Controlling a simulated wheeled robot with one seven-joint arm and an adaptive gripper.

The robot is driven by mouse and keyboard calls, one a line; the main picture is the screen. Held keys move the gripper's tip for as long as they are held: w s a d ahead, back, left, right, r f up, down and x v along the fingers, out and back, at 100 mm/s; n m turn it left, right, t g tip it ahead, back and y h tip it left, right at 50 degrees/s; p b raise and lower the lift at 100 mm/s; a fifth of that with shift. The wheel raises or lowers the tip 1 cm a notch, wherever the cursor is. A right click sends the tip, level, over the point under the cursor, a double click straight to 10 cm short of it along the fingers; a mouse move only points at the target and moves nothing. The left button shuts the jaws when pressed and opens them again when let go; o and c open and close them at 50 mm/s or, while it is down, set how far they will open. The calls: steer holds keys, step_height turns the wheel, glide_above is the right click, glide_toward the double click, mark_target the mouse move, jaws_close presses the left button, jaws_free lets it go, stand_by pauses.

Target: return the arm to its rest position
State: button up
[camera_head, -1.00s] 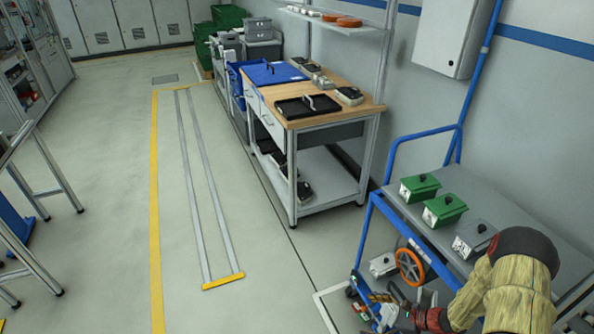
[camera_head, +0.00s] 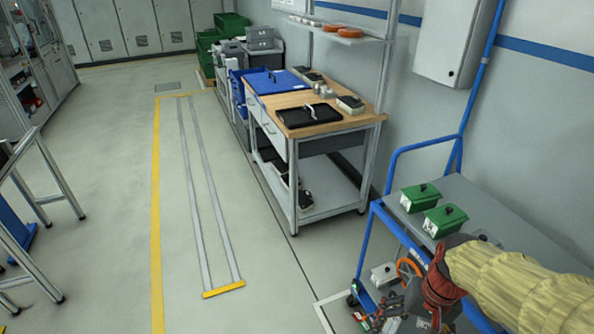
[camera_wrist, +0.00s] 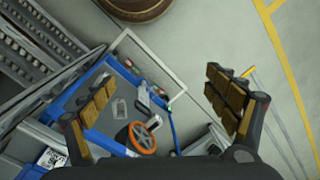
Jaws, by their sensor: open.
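My arm reaches in from the right edge of the head view, across the front of the blue trolley (camera_head: 385,235). My gripper (camera_head: 388,312) is low at the trolley's near side, its fingers small and partly blurred against the lower shelf. In the wrist view my gripper (camera_wrist: 162,98) has its two padded fingers spread wide, with nothing between them. Below the fingers the wrist view shows the trolley's lower level and an orange handwheel (camera_wrist: 142,138). The gripper appears apart from these things.
Two green boxes (camera_head: 420,197) (camera_head: 445,219) stand on the trolley's top. A wood-topped workbench (camera_head: 350,118) with a black tray (camera_head: 308,115) stands behind. A grey cabinet (camera_head: 462,40) hangs on the wall. The floor left of the trolley is open.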

steer(key=s+a+r+n+t, duration=0.1)
steer(key=a+r+t, duration=0.1)
steer(key=r, duration=0.5)
steer(key=s+a+r+n+t+h, duration=0.1)
steer(key=s+a+r+n+t, duration=0.1)
steer(key=r, duration=0.5)
steer(key=shift+s+a+r+n+t+p, duration=0.15)
steer(key=shift+a+r+n+t+p, duration=0.25)
steer(key=shift+t, duration=0.3)
steer(key=shift+c, duration=0.4)
